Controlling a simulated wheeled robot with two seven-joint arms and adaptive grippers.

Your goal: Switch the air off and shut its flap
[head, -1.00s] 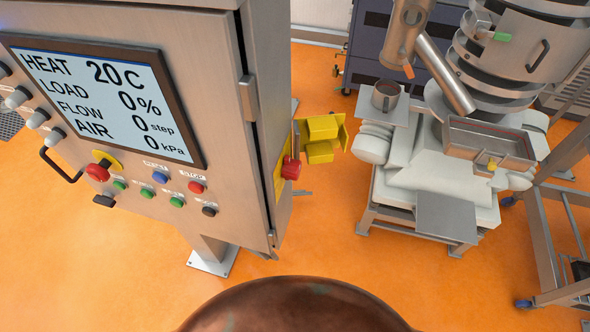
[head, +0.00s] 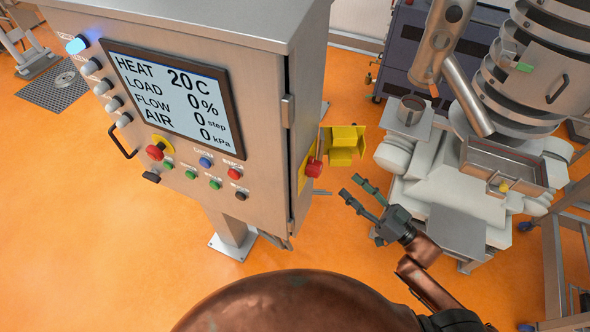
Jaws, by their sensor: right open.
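The grey control cabinet (head: 262,100) has a screen (head: 170,92) reading HEAT 20 C, LOAD 0 %, FLOW 0 step and AIR 0 kPa. A red switch knob (head: 314,169) on a yellow plate sticks out from its right side. Just beyond that side is a yellow box-like part (head: 343,145) with a raised panel at its right; I cannot tell whether this is the air flap. My right gripper (head: 358,188) is open and empty, right of and slightly below the red knob, apart from it, fingers pointing up-left. My left gripper is out of view.
The cabinet front carries coloured push buttons (head: 205,162), a red stop button (head: 155,152) and a lit blue lamp (head: 77,44). A machine with a metal tray (head: 500,168) and a grey hopper (head: 550,60) stands at right. Orange floor lies open in front.

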